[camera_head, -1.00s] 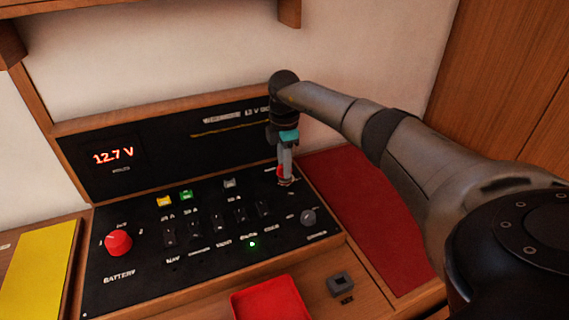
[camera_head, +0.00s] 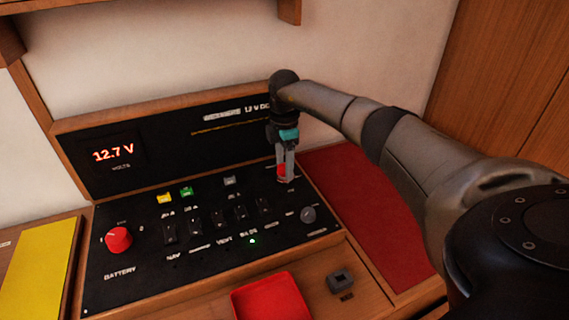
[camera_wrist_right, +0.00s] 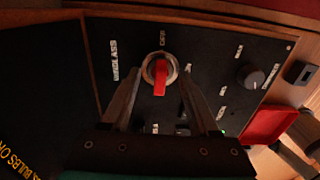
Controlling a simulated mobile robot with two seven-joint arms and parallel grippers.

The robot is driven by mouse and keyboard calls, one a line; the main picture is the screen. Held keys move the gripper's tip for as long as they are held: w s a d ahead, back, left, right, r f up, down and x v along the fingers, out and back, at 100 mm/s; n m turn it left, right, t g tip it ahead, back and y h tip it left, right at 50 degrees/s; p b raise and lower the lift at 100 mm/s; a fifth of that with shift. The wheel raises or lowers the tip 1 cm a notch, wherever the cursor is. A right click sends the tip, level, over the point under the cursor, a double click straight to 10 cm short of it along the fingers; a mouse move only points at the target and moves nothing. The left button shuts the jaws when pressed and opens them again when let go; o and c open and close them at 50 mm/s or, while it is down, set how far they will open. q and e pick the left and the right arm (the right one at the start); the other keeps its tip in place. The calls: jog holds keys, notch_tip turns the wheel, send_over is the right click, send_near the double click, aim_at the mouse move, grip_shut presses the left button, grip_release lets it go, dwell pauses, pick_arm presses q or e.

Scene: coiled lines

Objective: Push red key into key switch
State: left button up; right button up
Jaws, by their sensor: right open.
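The red key (camera_head: 282,171) stands at the upper right of the black switch panel. In the right wrist view the red key (camera_wrist_right: 160,78) sits at a round, pale-rimmed key switch (camera_wrist_right: 171,67); how deep it sits I cannot tell. My right gripper (camera_head: 284,174) points down over the key. In the wrist view its two fingers (camera_wrist_right: 161,88) are open, one on each side of the key, with a gap to it on both sides. My left gripper is not in view.
The black panel (camera_head: 130,262) carries a red battery knob (camera_head: 118,240), several rocker switches and a grey knob (camera_head: 308,214). A red tray (camera_head: 270,299) and a grey square piece (camera_head: 340,281) lie in front. A red mat (camera_head: 365,225) lies to the right.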

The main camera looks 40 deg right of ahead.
notch_tip(320, 180, up, 15)
jog(key=p, duration=0.1)
dwell(0.4)
dwell(0.5)
